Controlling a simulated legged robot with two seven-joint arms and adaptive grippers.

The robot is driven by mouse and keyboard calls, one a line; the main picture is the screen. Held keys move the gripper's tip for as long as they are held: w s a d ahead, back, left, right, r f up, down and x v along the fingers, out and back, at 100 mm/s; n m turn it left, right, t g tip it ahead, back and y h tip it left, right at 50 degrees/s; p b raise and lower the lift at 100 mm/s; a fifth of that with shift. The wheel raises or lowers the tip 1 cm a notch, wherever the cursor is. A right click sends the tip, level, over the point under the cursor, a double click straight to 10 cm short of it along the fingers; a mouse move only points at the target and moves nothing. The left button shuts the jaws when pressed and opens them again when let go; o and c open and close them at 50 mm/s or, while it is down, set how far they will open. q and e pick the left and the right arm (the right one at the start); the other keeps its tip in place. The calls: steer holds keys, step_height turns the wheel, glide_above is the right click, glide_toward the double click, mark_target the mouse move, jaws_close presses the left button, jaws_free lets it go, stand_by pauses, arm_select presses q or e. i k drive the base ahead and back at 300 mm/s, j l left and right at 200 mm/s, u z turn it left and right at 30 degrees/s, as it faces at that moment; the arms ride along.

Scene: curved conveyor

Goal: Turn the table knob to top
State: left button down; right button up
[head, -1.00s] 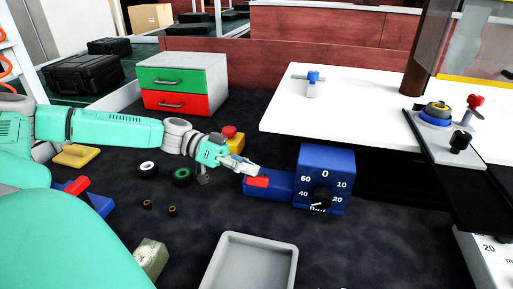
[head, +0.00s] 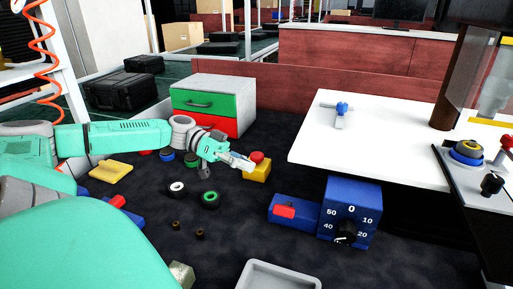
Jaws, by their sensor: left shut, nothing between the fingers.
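A blue box (head: 364,195) with a printed dial stands on the dark surface, just in front of the white table. Its face carries a black knob (head: 347,231), with the numbers 0 at the top, 10 and 20 on the right, 40 and 50 on the left. The knob's white mark appears to point to the lower left, though it is small. My left gripper (head: 250,164) is shut and empty, beside the red button on its yellow base, up and left of the blue box and apart from the knob. My right gripper is not in view.
A low blue block with a red switch (head: 285,211) adjoins the dial box's left side. A red button (head: 257,156) on a yellow base (head: 258,173) is close to my left gripper. A grey tray (head: 279,267) lies in front. Drawers (head: 205,102) stand behind.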

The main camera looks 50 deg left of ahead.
mark_target(346, 232)
steer(key=k+l, duration=0.2)
steer(key=l, duration=0.2)
steer(key=k+l, duration=0.45)
steer(key=l, duration=0.3)
